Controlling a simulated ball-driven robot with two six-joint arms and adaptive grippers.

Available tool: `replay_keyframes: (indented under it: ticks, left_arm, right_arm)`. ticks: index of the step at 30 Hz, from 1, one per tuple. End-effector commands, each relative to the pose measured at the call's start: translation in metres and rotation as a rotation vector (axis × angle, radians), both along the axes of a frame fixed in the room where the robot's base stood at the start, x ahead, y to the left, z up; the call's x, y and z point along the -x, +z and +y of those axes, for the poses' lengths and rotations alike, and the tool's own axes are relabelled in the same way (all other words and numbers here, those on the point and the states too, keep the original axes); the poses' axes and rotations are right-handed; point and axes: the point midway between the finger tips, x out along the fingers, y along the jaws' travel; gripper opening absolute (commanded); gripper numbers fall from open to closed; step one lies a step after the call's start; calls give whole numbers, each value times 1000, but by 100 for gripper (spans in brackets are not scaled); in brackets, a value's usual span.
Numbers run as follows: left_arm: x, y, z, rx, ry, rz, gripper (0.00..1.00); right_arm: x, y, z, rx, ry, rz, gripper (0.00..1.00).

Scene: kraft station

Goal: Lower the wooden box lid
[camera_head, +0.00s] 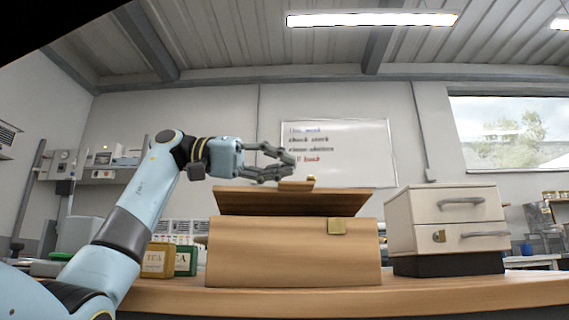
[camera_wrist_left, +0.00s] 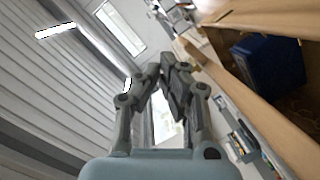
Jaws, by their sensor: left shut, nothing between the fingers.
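The wooden box (camera_head: 292,262) stands on the bench in the middle of the head view, with a brass plate (camera_head: 337,227) on its front. Its lid (camera_head: 290,203) is raised at an angle above the box, with a gap along the front. A small wooden grip with a brass knob (camera_head: 311,178) shows at the lid's upper edge. My left gripper (camera_head: 290,165) is shut and empty, just above the lid's upper edge; I cannot tell if it touches. In the left wrist view the gripper (camera_wrist_left: 165,80) is beside the open box, and a blue object (camera_wrist_left: 270,70) lies inside. My right gripper is not in view.
A cream two-drawer cabinet (camera_head: 447,216) stands close to the right of the box. A yellow tea box (camera_head: 158,260) and a green one (camera_head: 186,260) stand to its left, behind my left arm. The bench top (camera_head: 430,292) is clear in front.

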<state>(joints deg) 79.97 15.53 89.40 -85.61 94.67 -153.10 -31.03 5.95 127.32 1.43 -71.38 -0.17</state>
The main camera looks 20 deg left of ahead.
Motion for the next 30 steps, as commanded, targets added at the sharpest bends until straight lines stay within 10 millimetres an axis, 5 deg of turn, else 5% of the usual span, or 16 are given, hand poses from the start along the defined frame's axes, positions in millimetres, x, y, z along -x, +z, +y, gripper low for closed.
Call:
replay_keyframes:
  ticks: [15, 30]
  left_arm:
    - [14, 15, 99, -1, 4, 1, 0]
    - [16, 18, 112, -1, 0, -1, 0]
  right_arm:
    - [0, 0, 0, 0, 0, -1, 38]
    - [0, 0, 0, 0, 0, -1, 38]
